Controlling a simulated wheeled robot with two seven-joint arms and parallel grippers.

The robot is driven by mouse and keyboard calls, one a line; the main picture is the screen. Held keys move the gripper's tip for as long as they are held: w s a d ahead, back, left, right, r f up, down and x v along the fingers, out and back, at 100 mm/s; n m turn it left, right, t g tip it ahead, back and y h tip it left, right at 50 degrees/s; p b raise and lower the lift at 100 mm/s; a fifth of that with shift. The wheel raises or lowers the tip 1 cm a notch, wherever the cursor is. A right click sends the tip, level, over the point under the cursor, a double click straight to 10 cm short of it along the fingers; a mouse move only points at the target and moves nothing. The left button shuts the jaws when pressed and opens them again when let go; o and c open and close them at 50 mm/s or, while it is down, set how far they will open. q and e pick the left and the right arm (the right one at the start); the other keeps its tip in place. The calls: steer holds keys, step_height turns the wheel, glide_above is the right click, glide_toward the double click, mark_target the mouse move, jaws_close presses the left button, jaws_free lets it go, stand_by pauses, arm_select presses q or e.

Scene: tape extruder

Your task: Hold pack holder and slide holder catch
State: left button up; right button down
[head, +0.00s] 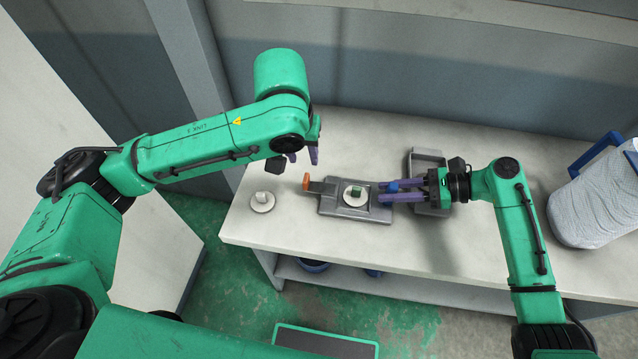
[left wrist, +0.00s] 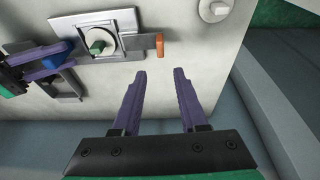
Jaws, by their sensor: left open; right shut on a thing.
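The pack holder (head: 330,207) is a grey metal plate on the table; a white disc (head: 356,198) with a green peg sits on it. An orange-tipped catch (head: 306,181) sticks out at its left end; in the left wrist view the orange tip (left wrist: 160,45) lies just beyond my left fingers. My left gripper (head: 303,157) is open and empty, above the table behind the catch. My right gripper (head: 383,190) is shut on a blue knob (head: 393,184) at the plate's right end. The fingers partly hide the knob.
Another white disc with a light peg (head: 262,201) lies left of the holder. A grey bracket (head: 427,155) stands behind my right gripper. A large white spool with blue ends (head: 590,205) is at the right. The table's front edge is close to the holder.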

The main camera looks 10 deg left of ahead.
mark_target(305, 178)
arm_select(q)
steer(key=x, duration=0.3)
steer(key=s+x, duration=0.1)
steer(key=x, duration=0.4)
steer(key=shift+s+f, duration=0.25)
steer(key=shift+f, duration=0.3)
jaws_close()
stand_by(0.4)
